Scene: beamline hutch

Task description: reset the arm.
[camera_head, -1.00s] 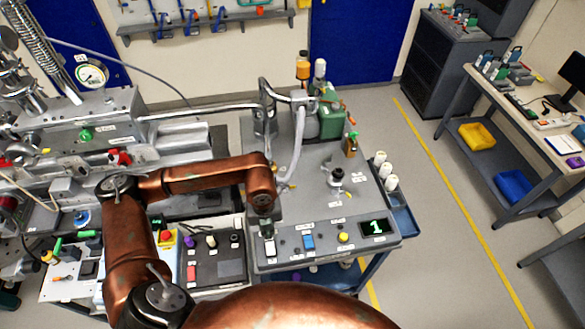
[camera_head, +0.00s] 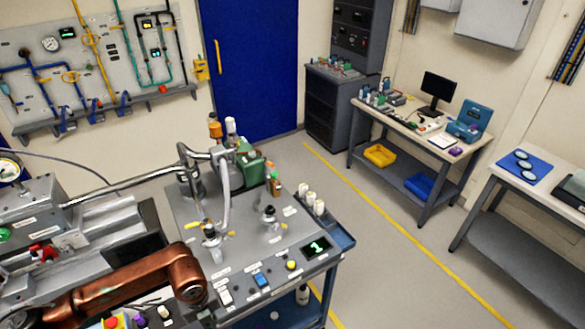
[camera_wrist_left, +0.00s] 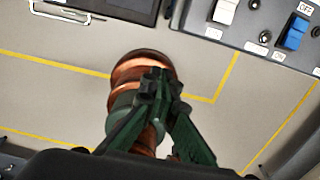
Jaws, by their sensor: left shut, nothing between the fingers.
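My copper left arm (camera_head: 130,285) reaches in at the lower left of the head view, over the front of the beamline bench. Its gripper is outside that view. In the left wrist view my left gripper (camera_wrist_left: 158,82) shows as dark green fingers brought together, with nothing held between them. A rounded copper part of my own body lies behind the fingers there. Below is grey floor with yellow lines. My right gripper is in neither view.
A grey control panel (camera_head: 245,243) with a lit "1" display (camera_head: 317,247) stands right of the arm. White-topped bottles (camera_head: 310,200) sit at its right edge. A workbench (camera_head: 400,118) and another table (camera_head: 530,180) stand farther right. Open floor lies between.

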